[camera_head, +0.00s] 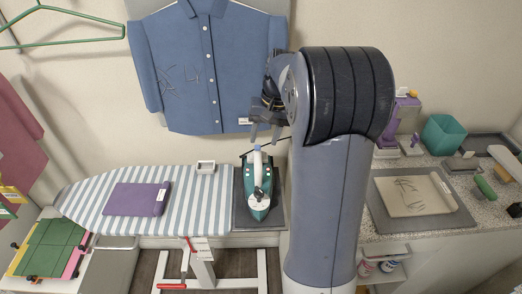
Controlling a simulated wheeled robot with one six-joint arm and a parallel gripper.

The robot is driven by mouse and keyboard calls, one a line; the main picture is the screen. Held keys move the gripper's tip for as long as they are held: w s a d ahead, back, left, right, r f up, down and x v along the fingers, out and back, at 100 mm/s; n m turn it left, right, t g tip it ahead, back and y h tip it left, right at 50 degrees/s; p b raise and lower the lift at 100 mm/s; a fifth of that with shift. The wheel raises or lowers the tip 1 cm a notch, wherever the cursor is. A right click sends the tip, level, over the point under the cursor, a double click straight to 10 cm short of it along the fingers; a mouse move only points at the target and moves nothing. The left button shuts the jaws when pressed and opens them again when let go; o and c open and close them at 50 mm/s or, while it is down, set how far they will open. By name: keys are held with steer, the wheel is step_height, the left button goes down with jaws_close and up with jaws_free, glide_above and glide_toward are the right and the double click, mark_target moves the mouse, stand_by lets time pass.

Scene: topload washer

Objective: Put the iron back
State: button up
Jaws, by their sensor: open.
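The iron (258,202), teal and white with a pale handle, sits on a dark grey pad (240,218) at the right end of the striped ironing board (85,203). Its pointed end faces the front. A dark cord runs from its back toward the upper right and passes behind my arm. My gripper (265,132) is above and behind the iron, in front of the hanging blue shirt. Its two fingers point down, are apart and hold nothing. There is a clear gap between the fingertips and the iron's handle.
The blue shirt (180,75) hangs behind. At right, a speckled counter (440,233) holds a tray, a teal bin (442,134) and brushes. My arm hides the middle right.

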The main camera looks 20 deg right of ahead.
steer(key=shift+s+d+r, duration=0.1)
steer(key=shift+d+r, duration=0.05)
steer(key=shift+r, duration=0.7)
steer(key=shift+s+d+r, duration=0.1)
steer(key=shift+d+r, duration=0.05)
steer(key=shift+r, duration=0.65)
steer(key=shift+c, duration=0.2)
stand_by(0.5)
